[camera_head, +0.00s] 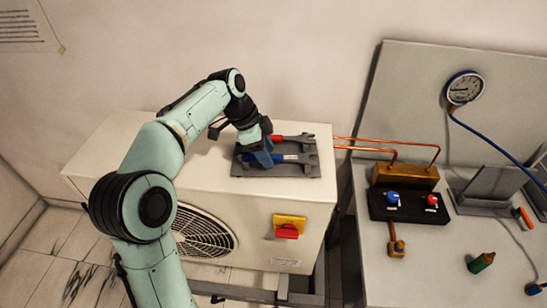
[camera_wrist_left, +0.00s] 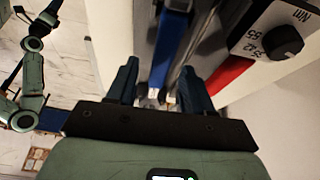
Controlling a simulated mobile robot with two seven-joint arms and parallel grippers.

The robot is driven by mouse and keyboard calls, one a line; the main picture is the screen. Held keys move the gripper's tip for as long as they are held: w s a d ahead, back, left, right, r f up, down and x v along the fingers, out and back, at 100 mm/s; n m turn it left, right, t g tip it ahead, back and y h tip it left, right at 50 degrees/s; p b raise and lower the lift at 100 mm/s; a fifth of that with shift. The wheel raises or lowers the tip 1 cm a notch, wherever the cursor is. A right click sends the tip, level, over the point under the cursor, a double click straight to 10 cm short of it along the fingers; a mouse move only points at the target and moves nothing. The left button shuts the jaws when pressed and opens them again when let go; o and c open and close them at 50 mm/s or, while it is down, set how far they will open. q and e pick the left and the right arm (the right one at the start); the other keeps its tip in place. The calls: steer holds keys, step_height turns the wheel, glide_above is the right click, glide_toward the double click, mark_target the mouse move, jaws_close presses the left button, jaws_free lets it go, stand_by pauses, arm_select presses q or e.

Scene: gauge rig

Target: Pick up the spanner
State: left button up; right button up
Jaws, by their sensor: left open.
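Two spanner-like tools lie side by side on a dark grey tray (camera_head: 244,169) on top of the white unit. One has a red handle and grey head (camera_head: 300,138); the other has a blue handle and grey head (camera_head: 298,158). My left gripper (camera_head: 262,156) is open at the tray's left part, by the handle ends, and hides part of them. In the left wrist view, the blue handle (camera_wrist_left: 169,45) runs ahead of the gap between my open fingers (camera_wrist_left: 159,84); contact cannot be told. The red handle (camera_wrist_left: 230,72) is to the right.
A grey block with a black knob (camera_wrist_left: 287,41) and "Nm" marking is close at right in the wrist view. The white unit (camera_head: 110,150) has a red switch (camera_head: 287,231). Copper pipes (camera_head: 375,147) run to a bench with a gauge (camera_head: 464,88) above.

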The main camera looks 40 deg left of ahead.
arm_select(q)
steer(key=shift+f, duration=0.25)
jaws_close()
steer(key=shift+r, duration=0.1)
